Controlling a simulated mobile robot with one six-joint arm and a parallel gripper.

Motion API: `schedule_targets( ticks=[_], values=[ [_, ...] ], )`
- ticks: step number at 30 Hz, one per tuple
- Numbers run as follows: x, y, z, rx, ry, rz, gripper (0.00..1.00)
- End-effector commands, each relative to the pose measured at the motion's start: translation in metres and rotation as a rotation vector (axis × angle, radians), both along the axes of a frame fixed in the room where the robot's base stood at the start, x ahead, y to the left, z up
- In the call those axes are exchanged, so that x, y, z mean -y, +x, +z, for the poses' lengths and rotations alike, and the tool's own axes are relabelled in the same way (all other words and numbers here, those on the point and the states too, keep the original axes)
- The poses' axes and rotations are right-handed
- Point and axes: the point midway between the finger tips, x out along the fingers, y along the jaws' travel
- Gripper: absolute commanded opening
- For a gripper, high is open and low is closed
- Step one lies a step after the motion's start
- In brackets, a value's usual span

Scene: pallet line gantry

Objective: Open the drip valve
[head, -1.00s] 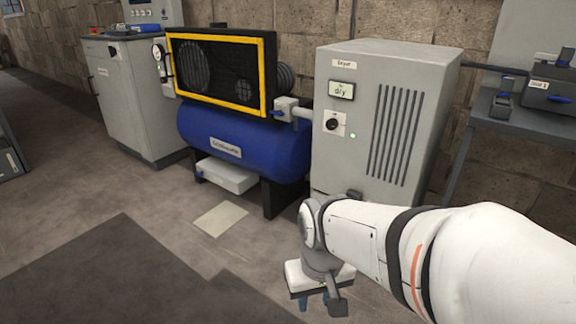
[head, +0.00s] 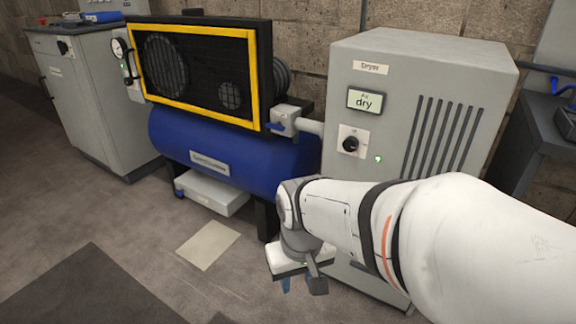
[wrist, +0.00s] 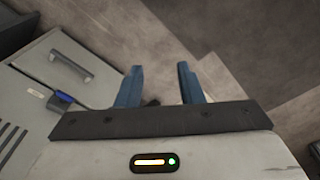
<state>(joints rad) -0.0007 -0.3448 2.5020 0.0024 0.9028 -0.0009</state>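My gripper (head: 286,284) hangs low in front of the dryer (head: 420,70), pointing down at the floor. In the wrist view, its two blue fingers (wrist: 159,78) are apart with nothing between them. A small blue lever (wrist: 62,100) sits on a grey cabinet, left of the fingers and apart from them. A small blue knob (head: 179,193) shows at the left end of the white box under the blue tank. No readable label says which is the drip valve. My arm hides the dryer's lower front in the head view.
The blue compressor tank (head: 240,155) stands left of the dryer, with the white box (head: 212,195) below it. A pale floor patch (head: 208,245) lies in front. The floor at front left is clear. A grey cabinet (head: 95,110) stands farther left.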

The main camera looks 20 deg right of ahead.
Motion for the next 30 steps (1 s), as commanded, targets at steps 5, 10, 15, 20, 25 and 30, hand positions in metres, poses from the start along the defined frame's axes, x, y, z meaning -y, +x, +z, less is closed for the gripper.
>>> schedule_targets(
  ticks=[5, 10, 15, 20, 25, 30],
  values=[
    [0.0, 0.0, 0.0, 0.0, 0.0, 0.0, 0.34],
    [-0.003, 0.012, -0.004, 0.025, 0.015, 0.011, 0.34],
    [-0.002, 0.074, -0.027, 0.164, 0.061, 0.047, 0.34],
    [0.009, 0.157, -0.061, 0.374, 0.031, 0.064, 0.34],
    [0.05, 0.225, -0.101, 0.559, -0.142, 0.047, 0.34],
    [0.116, 0.256, -0.145, 0.637, -0.454, 0.026, 0.34]
  ],
)
